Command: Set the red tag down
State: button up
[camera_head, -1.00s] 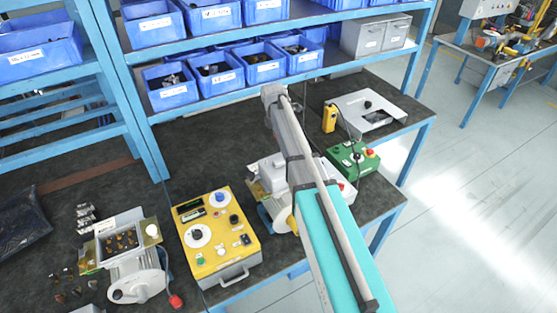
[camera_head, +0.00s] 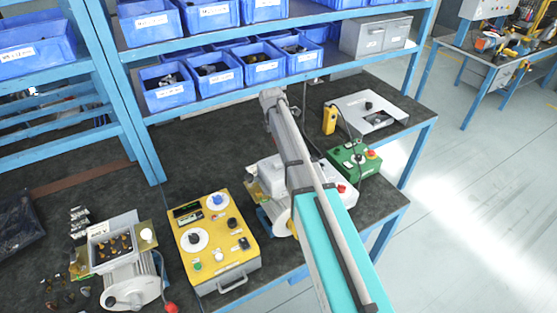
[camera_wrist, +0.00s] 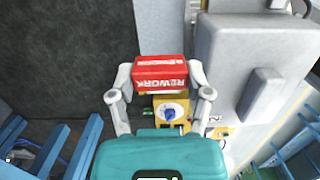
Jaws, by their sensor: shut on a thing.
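The red tag (camera_wrist: 160,72) with white "REWORK" lettering is between the fingers of my gripper (camera_wrist: 160,85) in the wrist view. My gripper is shut on it, one finger on each side. The tag is in front of a yellow part with a blue knob (camera_wrist: 170,113), beside a grey housing (camera_wrist: 255,65). I cannot tell whether the tag touches anything below it. In the head view my arm hides the gripper and the tag.
A yellow control box (camera_head: 213,241) stands on the dark bench (camera_head: 110,188), left of my arm. A motor (camera_head: 132,275) with an open terminal box is at the lower left. A green box (camera_head: 352,161) is to the right. Blue bins (camera_head: 218,78) line the shelf behind.

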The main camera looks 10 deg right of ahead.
jog(key=shift+f+b, duration=2.55)
jog(key=shift+f, duration=0.25)
jog(key=shift+f+b, duration=1.85)
jog(key=shift+f, duration=0.15)
jog(key=o, duration=0.7)
jog(key=shift+r, duration=0.2)
notch_tip(320, 180, up, 12)
jog(key=a+p, duration=0.1)
jog(key=p, duration=1.1)
jog(key=shift+s+a, duration=0.2)
